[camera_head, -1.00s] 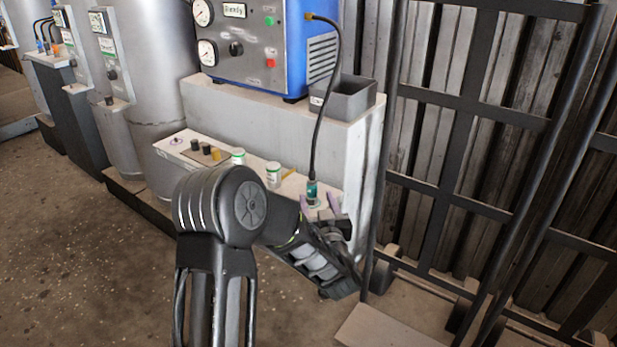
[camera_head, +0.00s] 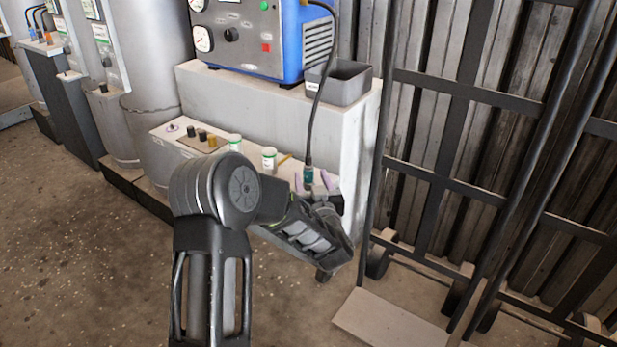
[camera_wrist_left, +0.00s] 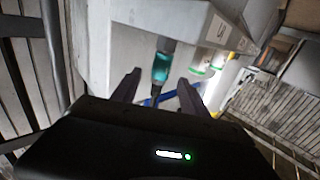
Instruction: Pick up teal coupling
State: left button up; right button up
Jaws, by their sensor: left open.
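The teal coupling (camera_head: 308,175) hangs upright at the end of a black hose, in front of the pale ledge of the cabinet. In the left wrist view the coupling (camera_wrist_left: 161,68) lies between the spread fingertips, with no finger seen touching it. My left gripper (camera_head: 317,183) is open at the coupling, its purple-grey fingers on either side of it. The fingers also show in the left wrist view (camera_wrist_left: 158,88). The lower part of the coupling is partly hidden by the gripper. My right gripper is not in view.
The black hose (camera_head: 318,95) runs up to the blue machine (camera_head: 290,40). A grey bin (camera_head: 340,82) sits on the cabinet top. White jars with green lids (camera_head: 269,160) and small dark knobs (camera_head: 202,135) stand on the ledge (camera_head: 165,140). A dark metal rack (camera_head: 440,180) stands to the right.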

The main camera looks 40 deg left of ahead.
aim_at(310, 173)
pick_arm(q)
jog(key=b+x, duration=0.1)
jog(key=x, duration=0.3)
jog(key=shift+w+a+f, duration=0.1)
jog(key=shift+f, duration=0.05)
dwell(0.4)
grip_shut()
dwell(0.3)
